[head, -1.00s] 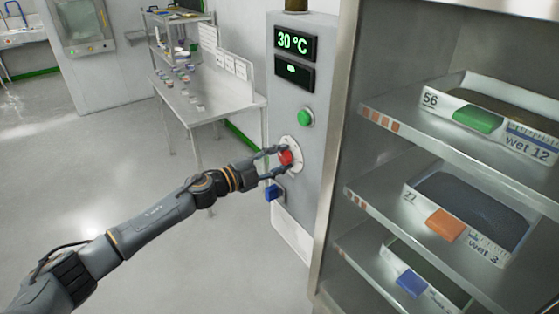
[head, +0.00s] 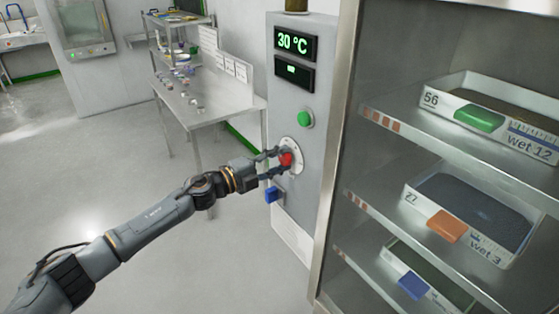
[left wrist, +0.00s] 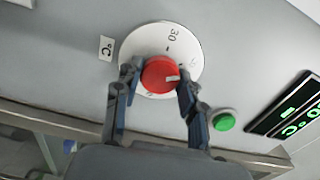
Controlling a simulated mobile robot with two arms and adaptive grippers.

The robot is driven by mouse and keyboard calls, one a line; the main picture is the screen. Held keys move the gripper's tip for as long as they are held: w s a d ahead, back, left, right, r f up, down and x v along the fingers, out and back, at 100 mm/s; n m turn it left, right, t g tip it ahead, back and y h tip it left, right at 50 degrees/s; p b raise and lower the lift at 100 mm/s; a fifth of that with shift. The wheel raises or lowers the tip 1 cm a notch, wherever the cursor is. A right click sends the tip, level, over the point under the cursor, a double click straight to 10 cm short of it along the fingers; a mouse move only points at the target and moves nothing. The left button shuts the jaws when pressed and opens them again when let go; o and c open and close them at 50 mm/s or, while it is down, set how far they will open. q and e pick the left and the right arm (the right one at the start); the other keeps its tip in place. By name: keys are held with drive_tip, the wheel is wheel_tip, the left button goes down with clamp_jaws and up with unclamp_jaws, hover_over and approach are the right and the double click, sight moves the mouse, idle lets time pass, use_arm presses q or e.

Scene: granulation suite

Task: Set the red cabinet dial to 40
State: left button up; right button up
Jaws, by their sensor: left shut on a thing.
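The red dial (head: 286,159) sits on a round white scale plate (head: 298,152) on the grey cabinet front (head: 292,211). My left gripper (head: 279,163) is shut on the red dial, one finger on each side. In the left wrist view the red dial (left wrist: 161,74) has a pale pointer mark on its lower right part. The white scale (left wrist: 196,45) shows "30" near its top; its other figures are covered or too small to read. The cabinet display (head: 295,42) reads 30 °C. My right gripper is not in view.
A green button (head: 305,118) is above the dial and a blue switch (head: 273,194) is below it. An open rack (head: 345,193) with labelled trays stands close on the right. A steel table (head: 215,107) with small items stands behind; the floor at left is clear.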

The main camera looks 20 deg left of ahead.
use_arm(q)
drive_tip(key=o, duration=1.2)
drive_tip(key=shift+c, duration=0.2)
drive_tip(key=v, duration=1.2)
